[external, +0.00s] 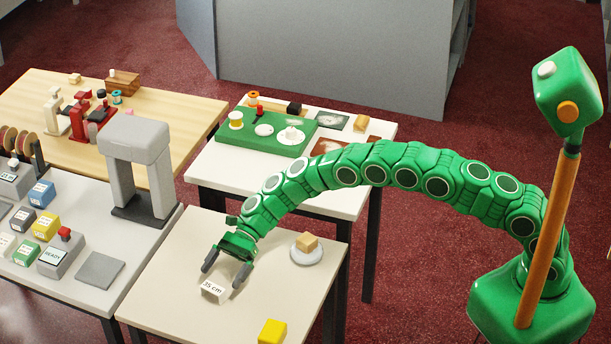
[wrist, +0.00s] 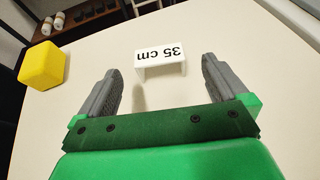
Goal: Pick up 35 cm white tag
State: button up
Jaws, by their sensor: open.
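The white tag (external: 213,291) marked "35 cm" stands on the light table near its left side. In the wrist view the tag (wrist: 160,58) lies ahead, between the lines of the two fingers, with its text upside down. My gripper (external: 227,272) is open, with grey fingers, just behind the tag in the external view. In the wrist view my gripper (wrist: 161,80) has nothing between its fingers, and the tag is a little beyond the fingertips.
A yellow block (external: 271,332) stands at the table's front edge; it also shows in the wrist view (wrist: 42,65). A plate (external: 306,256) with a tan block (external: 307,242) is to the right. A grey arch (external: 137,160) stands on the adjoining left table. The tabletop around the tag is clear.

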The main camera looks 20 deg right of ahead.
aim_at(214, 286)
jog(key=shift+x, duration=3.75)
jog(key=shift+s+r, duration=0.1)
jog(key=c, duration=1)
